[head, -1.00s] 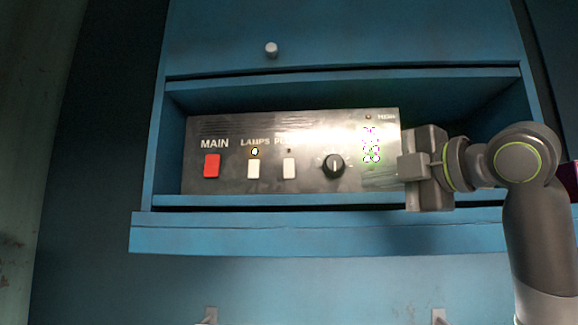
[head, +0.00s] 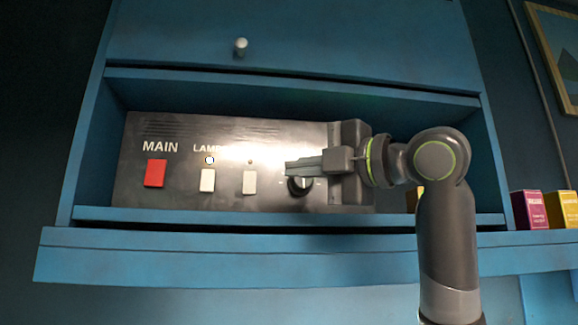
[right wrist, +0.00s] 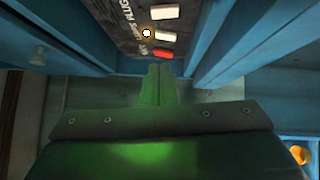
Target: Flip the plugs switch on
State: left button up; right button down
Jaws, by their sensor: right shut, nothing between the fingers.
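A dark control panel (head: 222,128) sits in a blue shelf recess. Its plugs switch is a white rocker (head: 250,182), third from the left, with a small dark indicator above it. It also shows at the top of the right wrist view (right wrist: 165,12), near the PLUGS lettering. Left of it are the white lamps switch (head: 207,180), with a lit indicator, and the red main switch (head: 155,173). My right gripper (head: 288,168) is shut and empty, in front of the black knob (head: 300,187), right of the plugs switch. Glare hides the plugs label in the head view. My left gripper is out of view.
The shelf's front ledge (head: 200,270) runs below the panel. A cabinet knob (head: 240,46) sticks out above. A magenta box (head: 529,210) and a yellow box (head: 564,209) stand at the right. The space before the switches is clear.

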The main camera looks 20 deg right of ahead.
jog(key=p, duration=0.3)
send_near(244, 176)
jog(key=s+a, duration=0.2)
jog(key=a, duration=0.1)
jog(key=w+p, duration=0.1)
jog(key=w, duration=0.1)
jog(key=w+p, duration=0.1)
jog(key=w, duration=0.1)
jog(key=w+p, duration=0.1)
jog(key=w, duration=0.1)
jog(key=shift+a+r+p, duration=0.35)
jog(key=shift+r+p, duration=0.05)
jog(key=shift+w+d+p, duration=0.35)
jog(key=shift+w+d, duration=0.1)
jog(key=shift+w, duration=0.05)
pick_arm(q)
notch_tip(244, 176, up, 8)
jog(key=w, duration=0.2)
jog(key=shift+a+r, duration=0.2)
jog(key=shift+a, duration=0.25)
pick_arm(e)
jog(key=shift+f, duration=0.1)
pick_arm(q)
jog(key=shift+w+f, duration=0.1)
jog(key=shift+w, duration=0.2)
pick_arm(e)
jog(key=shift+a, duration=0.2)
